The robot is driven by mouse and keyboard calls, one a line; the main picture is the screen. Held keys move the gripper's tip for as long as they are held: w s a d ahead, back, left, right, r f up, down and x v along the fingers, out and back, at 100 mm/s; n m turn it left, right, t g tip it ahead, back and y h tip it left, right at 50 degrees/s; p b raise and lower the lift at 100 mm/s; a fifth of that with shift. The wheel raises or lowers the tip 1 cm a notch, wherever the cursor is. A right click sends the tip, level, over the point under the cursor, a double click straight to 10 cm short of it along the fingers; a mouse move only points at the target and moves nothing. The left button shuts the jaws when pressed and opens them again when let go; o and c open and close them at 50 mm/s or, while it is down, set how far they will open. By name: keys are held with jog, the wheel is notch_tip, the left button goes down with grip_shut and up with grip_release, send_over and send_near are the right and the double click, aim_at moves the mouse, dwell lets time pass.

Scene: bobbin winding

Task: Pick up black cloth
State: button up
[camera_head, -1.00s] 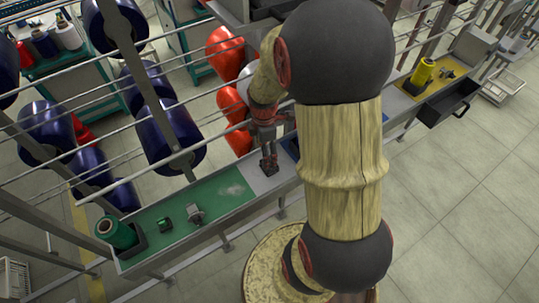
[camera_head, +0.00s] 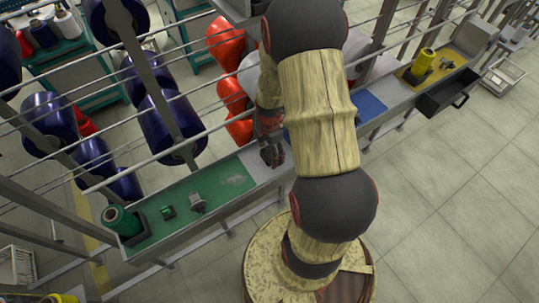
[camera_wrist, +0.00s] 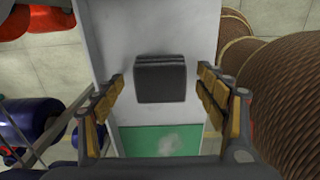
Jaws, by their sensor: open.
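The black cloth (camera_wrist: 160,79) is a small folded dark block on the bare grey part of the long shelf. In the wrist view it lies between my two open fingers, a little beyond their tips, and nothing is seen gripping it. My gripper (camera_wrist: 160,95) is open and empty above the shelf. In the head view my gripper (camera_head: 272,158) points down over the grey section of the shelf, and the cloth cannot be made out clearly beneath it.
The green mat (camera_head: 225,184) lies left of the gripper, with a green thread cone (camera_head: 123,224) at its far left. A yellow cone (camera_head: 423,63) and an open black drawer (camera_head: 449,95) are at the right. Metal rails (camera_head: 120,97) run behind the shelf.

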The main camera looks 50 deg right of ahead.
jog(key=shift+f, duration=0.2)
jog(key=shift+c, duration=1)
jog(key=c, duration=1)
